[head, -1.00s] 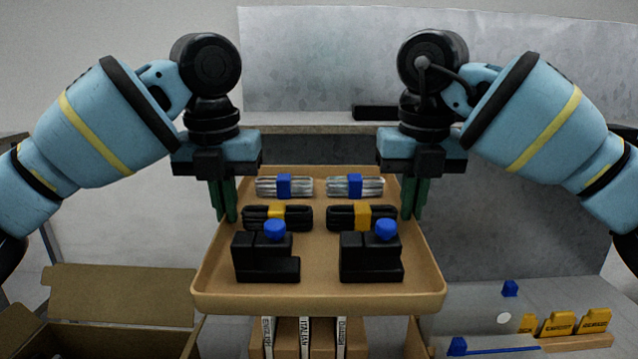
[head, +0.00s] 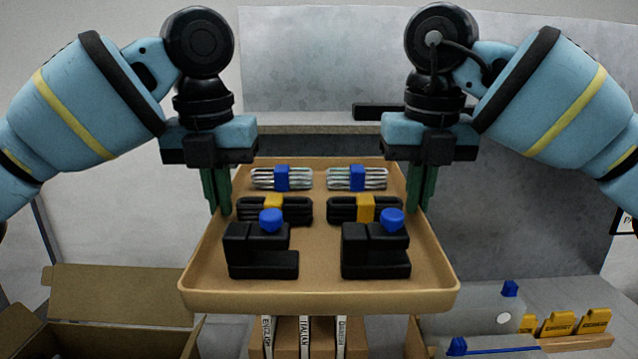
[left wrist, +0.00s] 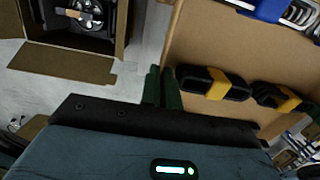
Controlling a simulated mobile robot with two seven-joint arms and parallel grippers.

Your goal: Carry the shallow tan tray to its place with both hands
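The shallow tan tray (head: 320,297) is held level in the middle of the head view, clear of the things below it. It carries two clear-silver bundles with blue bands, two black coils with yellow bands, and two black stepped blocks with blue knobs. My left gripper (head: 217,192) is shut on the tray's left wall; in the left wrist view its green fingers (left wrist: 163,88) close at the tray's edge (left wrist: 173,40). My right gripper (head: 421,188) is at the right wall, its fingers close together and seemingly clamping it; their tips are partly hidden.
An open cardboard box (head: 120,295) stands at the lower left. Upright labelled boxes (head: 305,338) sit below the tray. A grey surface with yellow cards (head: 560,323) and blue pieces is at lower right. A shelf (head: 310,128) with a black bar lies behind.

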